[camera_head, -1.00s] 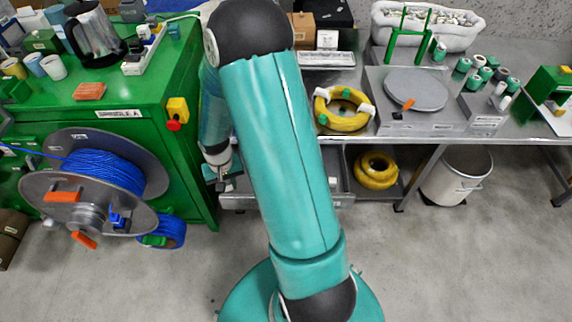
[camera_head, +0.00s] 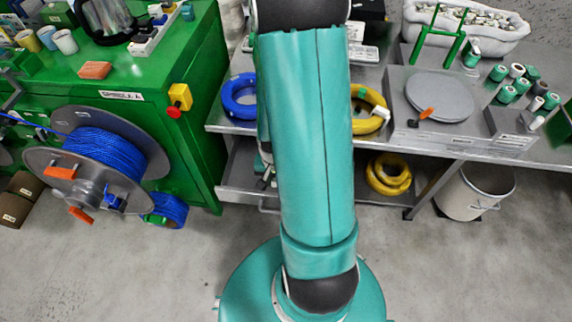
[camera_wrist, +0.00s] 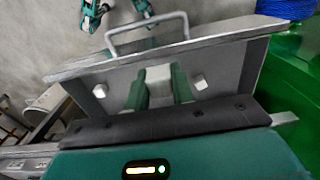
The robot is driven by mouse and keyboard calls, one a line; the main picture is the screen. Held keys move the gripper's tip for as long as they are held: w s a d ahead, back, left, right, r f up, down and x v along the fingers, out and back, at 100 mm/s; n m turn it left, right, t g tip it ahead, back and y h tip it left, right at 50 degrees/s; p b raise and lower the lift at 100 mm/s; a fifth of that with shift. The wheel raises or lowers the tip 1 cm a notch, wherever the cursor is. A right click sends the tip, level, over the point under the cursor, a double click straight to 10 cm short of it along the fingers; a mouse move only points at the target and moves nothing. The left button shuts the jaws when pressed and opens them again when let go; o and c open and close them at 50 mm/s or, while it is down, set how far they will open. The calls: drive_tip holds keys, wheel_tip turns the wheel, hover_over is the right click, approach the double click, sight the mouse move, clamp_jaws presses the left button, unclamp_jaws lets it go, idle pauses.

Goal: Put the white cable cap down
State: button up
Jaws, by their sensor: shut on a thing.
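In the wrist view my gripper (camera_wrist: 160,90) has its two green fingers shut on a white block-like piece, which I take for the white cable cap (camera_wrist: 158,76). The gripper is over the open grey metal drawer (camera_wrist: 225,75), pointing into it. Whether the cap touches the drawer floor cannot be told. Two small white pieces (camera_wrist: 100,90) and (camera_wrist: 200,83) show on either side of the fingers. In the head view the drawer (camera_head: 235,192) stands out under the bench, and my arm hides most of the gripper and the cap.
The steel bench (camera_head: 375,145) carries a blue coil (camera_head: 239,98), a yellow coil (camera_head: 374,112) and a round grey plate (camera_head: 440,95). A green cabinet (camera_head: 190,75) and a blue cable reel (camera_head: 105,155) stand at left. A white bucket (camera_head: 472,195) stands on the floor at right.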

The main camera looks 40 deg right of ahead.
drive_tip(key=w+d+f, duration=0.2)
drive_tip(key=d+f, duration=0.1)
drive_tip(key=w+d+f, duration=0.6)
drive_tip(key=shift+f, duration=0.15)
drive_tip(key=shift+d+f, duration=0.1)
drive_tip(key=shift+f, duration=1.4)
drive_tip(key=shift+f, duration=0.6)
drive_tip(key=o, duration=0.9)
drive_tip(key=shift+o, duration=0.2)
